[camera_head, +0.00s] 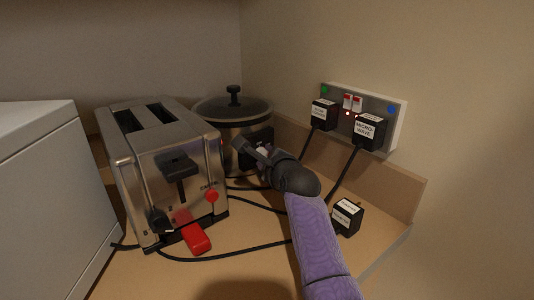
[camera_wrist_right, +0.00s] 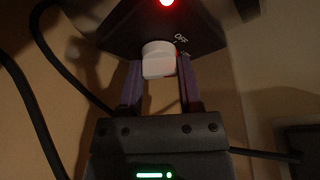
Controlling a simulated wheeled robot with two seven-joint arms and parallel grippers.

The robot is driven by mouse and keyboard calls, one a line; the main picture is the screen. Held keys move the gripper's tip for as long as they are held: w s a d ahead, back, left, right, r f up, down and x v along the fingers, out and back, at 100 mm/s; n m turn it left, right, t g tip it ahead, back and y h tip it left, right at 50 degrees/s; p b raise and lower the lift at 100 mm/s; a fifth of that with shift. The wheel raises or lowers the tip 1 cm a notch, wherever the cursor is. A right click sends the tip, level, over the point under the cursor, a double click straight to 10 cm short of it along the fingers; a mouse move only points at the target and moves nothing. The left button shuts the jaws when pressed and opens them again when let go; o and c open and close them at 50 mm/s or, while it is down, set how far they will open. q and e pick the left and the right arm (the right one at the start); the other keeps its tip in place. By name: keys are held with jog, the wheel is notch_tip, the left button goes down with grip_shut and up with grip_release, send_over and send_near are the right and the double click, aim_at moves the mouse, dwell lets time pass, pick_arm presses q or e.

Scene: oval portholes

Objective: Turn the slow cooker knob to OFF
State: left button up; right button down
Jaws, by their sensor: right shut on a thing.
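The slow cooker (camera_head: 213,122), steel with a dark lid, stands in the corner behind the toaster. My right gripper (camera_head: 256,151) reaches its front from the right. In the right wrist view the white knob (camera_wrist_right: 158,61) sits on the dark control panel (camera_wrist_right: 128,36). The two fingers of my right gripper (camera_wrist_right: 159,72) are on either side of the knob, shut on it. The word OFF (camera_wrist_right: 181,38) is printed to the upper right of the knob. A red light (camera_wrist_right: 167,2) glows above. The knob's pointer direction cannot be told. My left gripper is not in view.
A steel toaster (camera_head: 135,165) with a red tag (camera_head: 196,238) stands left of the cooker. A wall socket (camera_head: 397,130) holds two black plugs with cables. A loose labelled plug (camera_head: 347,217) lies on the counter right of my arm. Black cables cross the counter.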

jog(key=shift+n+t, duration=0.3)
jog(key=shift+n, duration=0.2)
jog(key=shift+c, duration=1.3)
grip_release()
